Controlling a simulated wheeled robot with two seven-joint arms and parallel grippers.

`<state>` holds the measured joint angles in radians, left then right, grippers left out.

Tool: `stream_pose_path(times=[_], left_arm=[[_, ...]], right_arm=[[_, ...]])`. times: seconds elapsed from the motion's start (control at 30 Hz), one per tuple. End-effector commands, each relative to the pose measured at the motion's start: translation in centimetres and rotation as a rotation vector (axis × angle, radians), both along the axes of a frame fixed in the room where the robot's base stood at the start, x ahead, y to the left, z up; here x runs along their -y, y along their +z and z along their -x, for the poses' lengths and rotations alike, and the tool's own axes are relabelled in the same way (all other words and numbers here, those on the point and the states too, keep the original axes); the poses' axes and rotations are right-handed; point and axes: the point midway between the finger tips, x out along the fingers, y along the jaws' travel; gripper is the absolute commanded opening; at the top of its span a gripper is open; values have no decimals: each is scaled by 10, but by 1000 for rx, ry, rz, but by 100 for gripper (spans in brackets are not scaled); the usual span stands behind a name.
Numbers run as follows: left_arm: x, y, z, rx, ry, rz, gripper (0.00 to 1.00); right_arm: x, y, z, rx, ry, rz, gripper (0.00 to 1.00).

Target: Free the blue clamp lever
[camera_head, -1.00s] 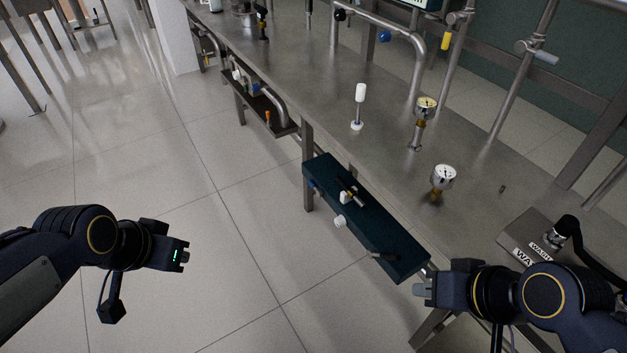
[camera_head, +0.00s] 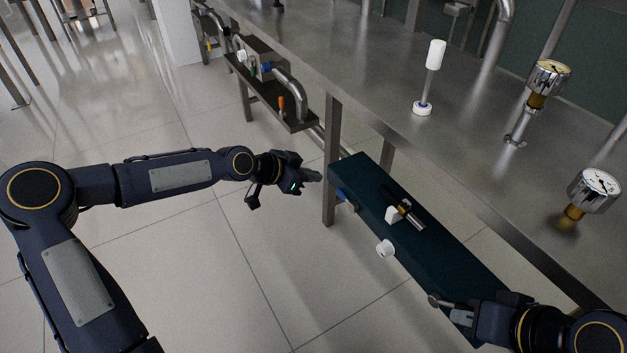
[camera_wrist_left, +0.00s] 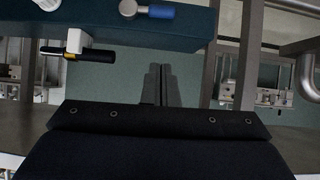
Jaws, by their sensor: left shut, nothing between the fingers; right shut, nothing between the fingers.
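The blue clamp lever (camera_head: 341,196) is a short blue handle at the far left end of the dark teal box's front face. In the left wrist view the blue lever (camera_wrist_left: 157,12) shows at the top, on a round silver pivot. My left gripper (camera_head: 314,175) is shut and empty, just left of the lever and apart from it. Its closed fingers (camera_wrist_left: 161,78) point toward the area just below the lever in the wrist view. My right gripper (camera_head: 456,314) is shut at the near end of the box, close to a metal knob; contact cannot be told.
The teal box (camera_head: 455,255) hangs along the steel table's (camera_head: 415,150) front edge. It carries a black lever with a white block (camera_head: 393,214) and a white knob (camera_head: 385,248). Gauges (camera_head: 594,190) stand on the table. A table leg (camera_head: 331,150) rises near my left gripper. Open floor lies left.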

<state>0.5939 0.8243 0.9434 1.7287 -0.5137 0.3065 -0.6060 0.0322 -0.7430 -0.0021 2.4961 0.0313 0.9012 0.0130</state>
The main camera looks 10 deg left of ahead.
Motion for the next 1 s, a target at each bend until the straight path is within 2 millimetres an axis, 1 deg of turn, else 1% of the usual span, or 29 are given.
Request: stream_pose_path(times=[0.03, 0.33, 0.43, 0.5, 0.6, 0.73, 1.0], left_arm=[[9, -10, -5, 0, -4, 0, 0], [53, -46, -34, -2, -4, -1, 0], [54, -64, -36, -5, -1, -2, 0], [55, -71, -36, -5, 0, 0, 0], [57, -78, -37, -4, 0, -1, 0], [57, -81, -38, -3, 0, -2, 0], [57, -81, -37, -3, 0, -2, 0]], right_arm=[[0, -8, 0, 0, 0, 0, 0], [0, -31, 0, 0, 0, 0, 0], [0, -39, 0, -1, 0, 0, 0], [0, -42, 0, -1, 0, 0, 0], [0, -45, 0, -1, 0, 0, 0], [0, -46, 0, -1, 0, 0, 0], [0, -46, 0, -1, 0, 0, 0]])
